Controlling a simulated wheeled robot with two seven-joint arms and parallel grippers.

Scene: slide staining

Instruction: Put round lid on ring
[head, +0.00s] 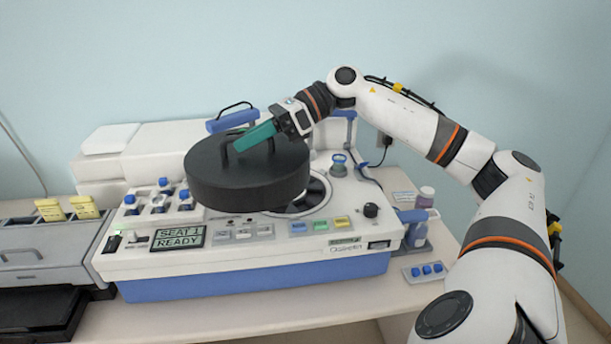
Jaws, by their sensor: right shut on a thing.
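The round lid (250,185) is a thick, dark grey disc with a handle on top. My right gripper (240,142), with green fingers, is shut on the lid's handle. The lid is over the middle of the white and blue staining machine (240,262), slightly left of the dark round opening with its pale ring (312,200). The ring's right part shows; the lid hides the rest. The lid looks raised above the machine top, but I cannot tell by how much. My left gripper is not in view.
A screen (178,237) reads "SEAT 1 READY". Blue-capped knobs (158,197) stand left of the lid, and a blue-topped knob (339,160) stands right of the ring. Bottles (418,222) stand at the right. A grey unit with yellow tabs (40,245) is at the left.

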